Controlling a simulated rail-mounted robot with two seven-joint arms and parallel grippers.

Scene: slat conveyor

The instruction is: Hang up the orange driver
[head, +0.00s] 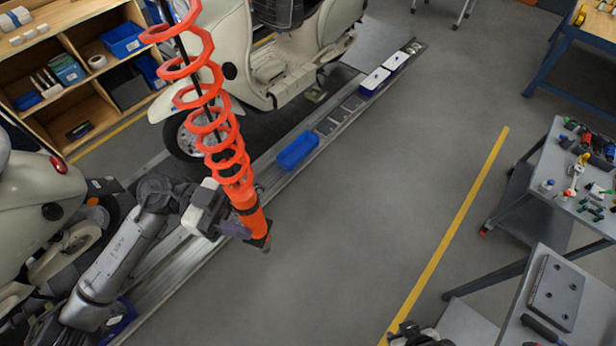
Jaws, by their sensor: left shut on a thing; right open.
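The orange driver (252,222) hangs nearly upright, slightly tilted, at the lower end of a red-orange coiled hose (214,117) that comes down from the top of the picture. My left gripper (234,210) is shut on the driver, reaching it from the left above the conveyor's edge. The fingers are partly hidden by the driver's body. A dark part of my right gripper (418,336) shows at the bottom edge, far from the driver; it is open. No hook or holder for the driver can be made out.
Cream scooters (300,60) stand along the slat conveyor (335,120), which carries a blue bin (297,151) and white-topped boxes (375,80). A wooden shelf (62,45) is at the upper left. Tool carts (560,205) stand at the right. The grey floor (350,235) between is clear.

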